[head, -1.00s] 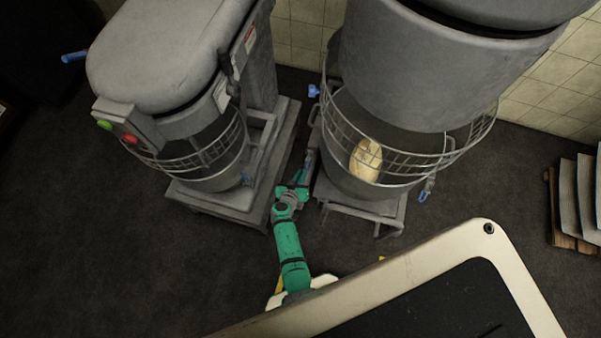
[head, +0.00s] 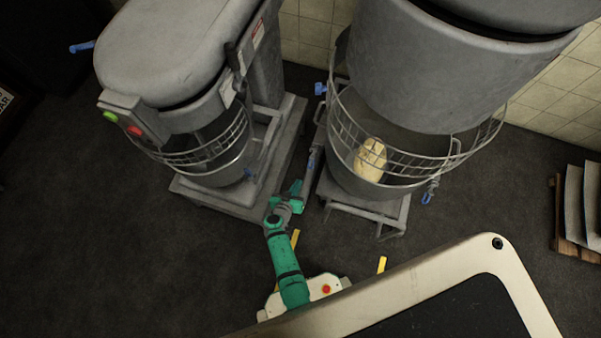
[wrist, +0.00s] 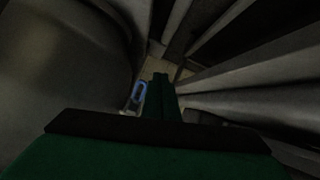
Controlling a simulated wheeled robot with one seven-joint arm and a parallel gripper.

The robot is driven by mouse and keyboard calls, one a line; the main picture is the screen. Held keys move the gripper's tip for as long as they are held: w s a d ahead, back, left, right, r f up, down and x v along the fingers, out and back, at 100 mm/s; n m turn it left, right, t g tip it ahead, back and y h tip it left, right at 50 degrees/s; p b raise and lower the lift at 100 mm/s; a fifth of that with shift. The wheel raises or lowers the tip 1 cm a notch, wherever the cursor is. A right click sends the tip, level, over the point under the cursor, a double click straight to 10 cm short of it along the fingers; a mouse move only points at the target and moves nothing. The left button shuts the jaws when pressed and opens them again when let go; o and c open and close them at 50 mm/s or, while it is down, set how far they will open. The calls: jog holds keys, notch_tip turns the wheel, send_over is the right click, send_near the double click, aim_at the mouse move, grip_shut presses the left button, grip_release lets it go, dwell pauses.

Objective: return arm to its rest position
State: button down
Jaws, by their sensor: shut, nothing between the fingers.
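My green arm (head: 287,270) reaches up from my base in the head view. Its end lies low in the gap between the two mixers, where the fingers are too small to make out. In the wrist view my gripper (wrist: 161,80) is shut and empty, pointing into a narrow space between grey surfaces. A blue-tipped handle (wrist: 139,91) shows just left of the fingers there, and I cannot tell whether they touch.
A grey mixer (head: 160,50) with green and red buttons stands left. A larger mixer (head: 440,70) stands right, with pale dough (head: 370,158) behind its wire guard. Metal sheets (head: 580,205) stand at far right. Dark floor (head: 130,270) is clear at lower left.

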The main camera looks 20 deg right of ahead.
jog(key=s+a+f, duration=0.1)
jog(key=f, duration=0.1)
jog(key=s+a+f, duration=0.1)
jog(key=s+a, duration=0.1)
jog(key=shift+s+f, duration=0.2)
jog(key=shift+f, duration=0.2)
jog(key=s+a+n+y, duration=0.1)
jog(key=s+a+y, duration=0.2)
jog(key=s+a, duration=0.5)
jog(key=s+a+r+n+y, duration=0.2)
jog(key=s+a+r+y, duration=0.1)
jog(key=s+r, duration=0.6)
jog(key=s+r+n+t+y, duration=0.1)
jog(key=s+r+t, duration=0.2)
jog(key=r, duration=1.6)
jog(key=s+r+n+t+y, duration=0.1)
jog(key=s+r+t, duration=0.2)
jog(key=r, duration=1.7)
jog(key=shift+s+d+t, duration=0.2)
jog(key=shift+d+t, duration=0.15)
jog(key=shift+t, duration=0.15)
